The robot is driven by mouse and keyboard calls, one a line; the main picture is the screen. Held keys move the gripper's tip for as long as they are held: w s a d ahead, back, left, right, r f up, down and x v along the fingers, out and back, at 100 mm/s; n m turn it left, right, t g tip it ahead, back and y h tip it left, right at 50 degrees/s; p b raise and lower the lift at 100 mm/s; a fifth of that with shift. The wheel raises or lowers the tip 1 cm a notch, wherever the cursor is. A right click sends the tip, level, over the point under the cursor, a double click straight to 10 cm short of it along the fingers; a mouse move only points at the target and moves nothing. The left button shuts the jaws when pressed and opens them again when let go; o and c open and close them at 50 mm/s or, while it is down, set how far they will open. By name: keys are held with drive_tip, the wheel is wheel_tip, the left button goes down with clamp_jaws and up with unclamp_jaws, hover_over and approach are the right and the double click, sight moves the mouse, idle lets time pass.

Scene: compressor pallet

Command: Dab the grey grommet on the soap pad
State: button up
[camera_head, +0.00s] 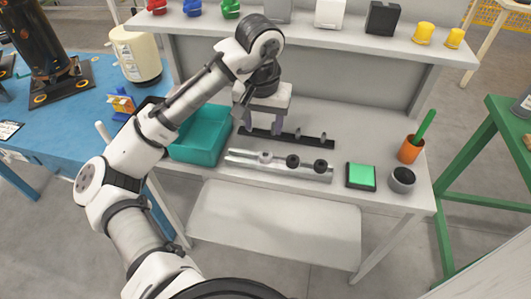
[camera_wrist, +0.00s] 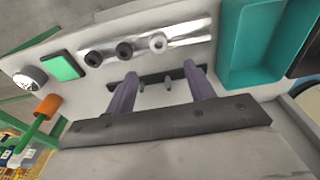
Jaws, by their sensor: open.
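The grey grommet (camera_head: 265,157) sits at the left of a row on a metal rail (camera_head: 240,158), with two black grommets (camera_head: 292,161) to its right. In the wrist view the grey grommet (camera_wrist: 158,42) is a pale ring beyond my fingertips. The soap pad (camera_head: 361,176) is a green square in a dark frame, right of the rail; it also shows in the wrist view (camera_wrist: 62,66). My gripper (camera_head: 262,131) is open and empty, over the black pegged strip (camera_head: 306,140) behind the rail. Its two purple fingers (camera_wrist: 160,72) stand apart on either side of the strip's pegs.
A teal bin (camera_head: 202,137) stands left of the rail. A grey cup (camera_head: 402,179) and an orange pot (camera_head: 410,150) with a green stick stand right of the pad. An upper shelf (camera_head: 310,36) with coloured items runs behind my gripper. Bare bench lies between rail and pad.

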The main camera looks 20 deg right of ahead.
hover_over(265, 151)
drive_tip(key=s, duration=0.1)
drive_tip(key=f, duration=0.6)
drive_tip(key=shift+s+a, duration=0.2)
drive_tip(key=shift+a, duration=0.2)
drive_tip(key=shift+w+d+f+p, duration=0.15)
drive_tip(key=shift+f+p, duration=0.7)
drive_tip(key=shift+f, duration=1.8)
drive_tip(key=c, duration=1)
drive_tip(key=shift+r, duration=0.1)
